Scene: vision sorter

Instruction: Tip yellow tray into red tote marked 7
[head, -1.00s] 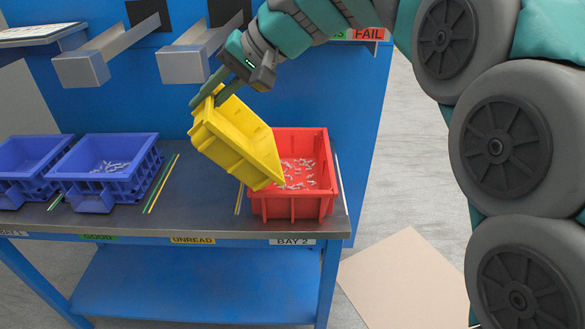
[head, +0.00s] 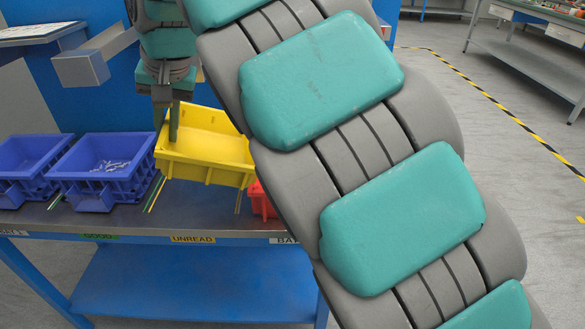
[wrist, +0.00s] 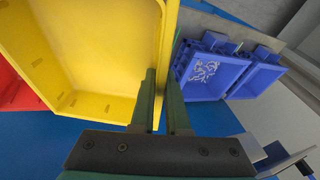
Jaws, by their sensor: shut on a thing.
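My gripper (head: 173,122) is shut on the left wall of the yellow tray (head: 207,172). It holds the tray nearly level above the bench. In the wrist view the fingers (wrist: 164,85) pinch the wall of the yellow tray (wrist: 90,45), and the inside that shows is bare. The red tote (head: 261,203) stands on the bench to the right of the tray, mostly hidden behind my arm. A strip of it shows at the left edge of the wrist view (wrist: 14,90). I see no number 7 on it.
Two blue totes stand on the bench at the left; the nearer one (head: 72,176) holds small pale parts. Metal chutes (head: 82,68) stick out from the blue panel above. An "UNREAD" label (head: 192,239) and a partly hidden "BA" label (head: 284,240) are on the bench edge.

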